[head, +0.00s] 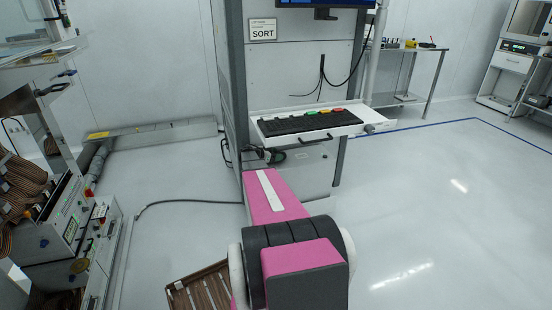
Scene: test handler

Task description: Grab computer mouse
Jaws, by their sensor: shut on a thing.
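My pink arm reaches from the bottom middle up toward the workstation. My gripper (272,156) is small and dark at the arm's far end, below the left front of the keyboard tray. It is shut on a small dark thing, which is too small and dark here to make out as the computer mouse. A small dark rounded object (369,128) sits at the right end of the white keyboard tray (348,131). I cannot tell whether it is a mouse.
A black keyboard (308,122) with colored keys lies on the tray, under a monitor (325,3). Machinery (75,235) stands at left, and a brown slotted tray (203,292) is low near my arm. A side table (413,49) stands behind right. The right floor is open.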

